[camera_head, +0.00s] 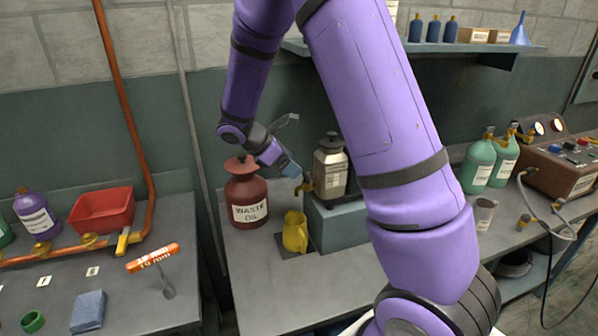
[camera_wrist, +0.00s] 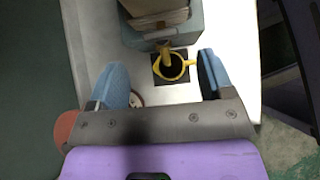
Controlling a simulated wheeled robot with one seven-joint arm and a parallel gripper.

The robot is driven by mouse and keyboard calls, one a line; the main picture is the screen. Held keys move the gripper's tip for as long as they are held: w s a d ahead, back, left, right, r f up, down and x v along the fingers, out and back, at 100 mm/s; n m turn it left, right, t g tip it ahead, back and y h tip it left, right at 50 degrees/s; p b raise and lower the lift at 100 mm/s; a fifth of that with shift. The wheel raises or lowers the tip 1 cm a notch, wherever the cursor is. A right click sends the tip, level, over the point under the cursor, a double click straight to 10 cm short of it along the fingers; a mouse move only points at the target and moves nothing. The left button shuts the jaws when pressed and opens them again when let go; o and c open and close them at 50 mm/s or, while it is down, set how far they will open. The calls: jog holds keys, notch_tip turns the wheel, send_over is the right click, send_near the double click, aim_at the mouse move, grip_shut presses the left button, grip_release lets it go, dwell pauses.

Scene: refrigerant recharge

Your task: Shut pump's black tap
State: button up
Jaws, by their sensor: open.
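The pump, a grey metal canister with a dark lid (camera_head: 331,165), stands on a grey-green block (camera_head: 338,222). A small brass tap (camera_head: 307,185) sticks out low on its left side; I cannot make out a black handle on it. A yellow jug (camera_head: 295,232) stands below the tap on a dark mat. In the wrist view the jug (camera_wrist: 176,67) shows a dark inside, and the pump (camera_wrist: 152,10) is at the top.
A red waste oil can (camera_head: 246,195) stands close left of the jug, under my wrist. A metal cup (camera_head: 484,214) and green bottles (camera_head: 479,165) are to the right. A left bench holds a red bin (camera_head: 102,209). The front of the middle bench is clear.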

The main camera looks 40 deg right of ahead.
jog(key=shift+v, duration=2.4)
jog(key=s+a+r+m+t+y, duration=0.25)
jog(key=s+r+m+y, duration=0.4)
jog(key=s+r, duration=0.7)
jog(key=s+a+r+m+t+y, duration=0.1)
jog(key=s+r+m+t, duration=0.1)
jog(key=s+m, duration=0.2)
jog(key=s+a+r+m+t+y, duration=0.1)
jog(key=s+a+m+t, duration=0.1)
jog(key=s, duration=0.9)
jog(key=shift+s+r+m+t, duration=0.2)
jog(key=shift+r+m+t, duration=0.35)
jog(key=shift+m, duration=0.6)
